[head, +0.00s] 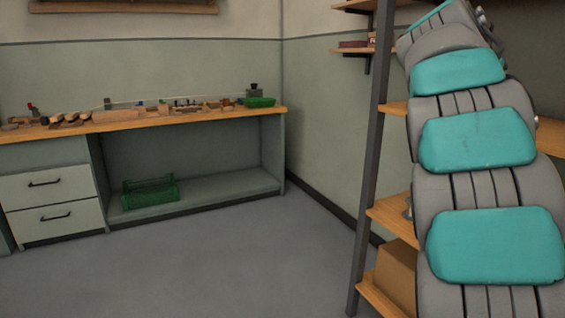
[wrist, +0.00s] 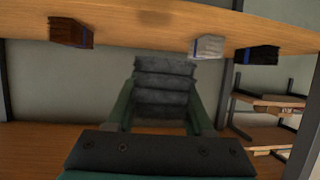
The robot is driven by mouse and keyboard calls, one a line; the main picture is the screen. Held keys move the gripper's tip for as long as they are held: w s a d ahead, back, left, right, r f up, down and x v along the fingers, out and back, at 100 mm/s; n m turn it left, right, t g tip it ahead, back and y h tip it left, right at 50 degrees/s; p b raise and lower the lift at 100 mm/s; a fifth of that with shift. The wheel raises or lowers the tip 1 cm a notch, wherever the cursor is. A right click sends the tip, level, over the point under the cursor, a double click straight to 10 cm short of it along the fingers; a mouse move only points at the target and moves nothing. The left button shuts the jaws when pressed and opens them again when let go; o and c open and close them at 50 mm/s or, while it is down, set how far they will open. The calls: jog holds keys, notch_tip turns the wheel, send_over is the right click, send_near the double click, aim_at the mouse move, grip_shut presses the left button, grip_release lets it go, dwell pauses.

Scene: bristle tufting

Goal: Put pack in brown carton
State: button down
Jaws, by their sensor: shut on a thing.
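A brown carton (head: 396,272) stands low on the shelf rack at the right of the head view, partly hidden behind my arm. In the wrist view my gripper (wrist: 165,62) shows dark grey ribbed padding between green sides. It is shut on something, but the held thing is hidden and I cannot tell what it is. Three small banded packs are by the wooden board across the top of the wrist view: a brown pack (wrist: 70,33), a white pack (wrist: 207,47) and a black pack (wrist: 257,55). My gripper is apart from them. The head view does not show my gripper.
The rack's dark upright (head: 372,150) stands close beside my arm. The middle floor is clear.

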jog(key=w+a+f+n+t+y, duration=0.2)
jog(key=w+a+f+n+y, duration=0.2)
jog(key=a+f, duration=0.7)
jog(key=w+a+f+n+t+y, duration=0.3)
jog(key=w+a+f+n+y, duration=0.1)
jog(key=w+a+f, duration=0.5)
jog(key=w+a+f+n+t+y, duration=0.2)
jog(key=w+a+f, duration=0.5)
jog(key=a+f, duration=0.6)
jog(key=shift+f+n+y, duration=0.9)
jog(key=shift+f+n, duration=0.2)
jog(key=shift+n, duration=0.1)
jog(key=shift+a+f, duration=0.1)
jog(key=shift+a, duration=0.05)
